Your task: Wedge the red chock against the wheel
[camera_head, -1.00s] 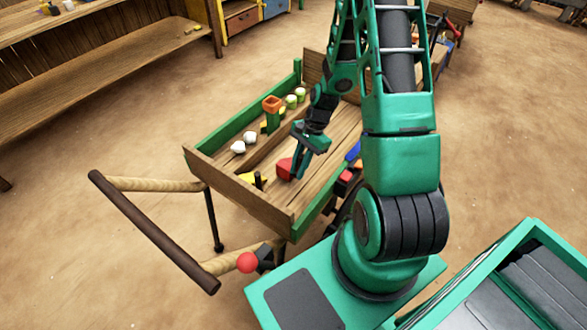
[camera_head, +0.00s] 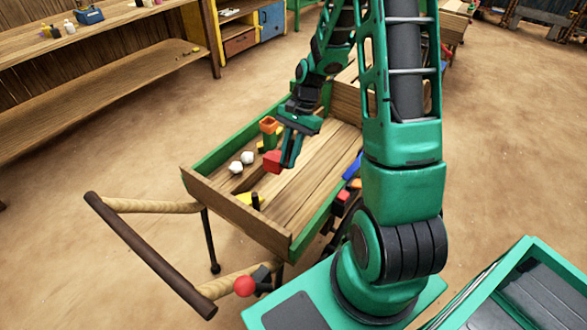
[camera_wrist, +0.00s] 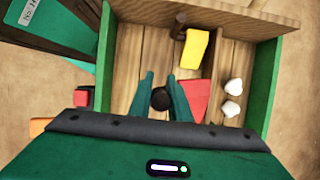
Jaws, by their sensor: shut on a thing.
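The red chock (camera_head: 272,161) is a wedge block; in the wrist view its red body (camera_wrist: 193,98) shows beside the right finger. A dark round knob (camera_wrist: 161,99), seemingly its handle, sits between the fingers. My gripper (camera_head: 289,160) is shut on it over the wooden cart bed (camera_head: 300,185), apparently raised above the boards; the exact height is unclear. The fingers also show in the wrist view (camera_wrist: 160,95). The wheel is a dark shape beside the cart's right side, mostly hidden by the cart and my arm.
In the cart are a yellow wedge (camera_wrist: 195,48) with a dark post, two white lumps (camera_head: 247,157), and an orange-topped green piece (camera_head: 269,126). A blue piece (camera_head: 352,166) and a red block (camera_head: 343,195) are along the right side. A handle (camera_head: 150,255) juts out front-left.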

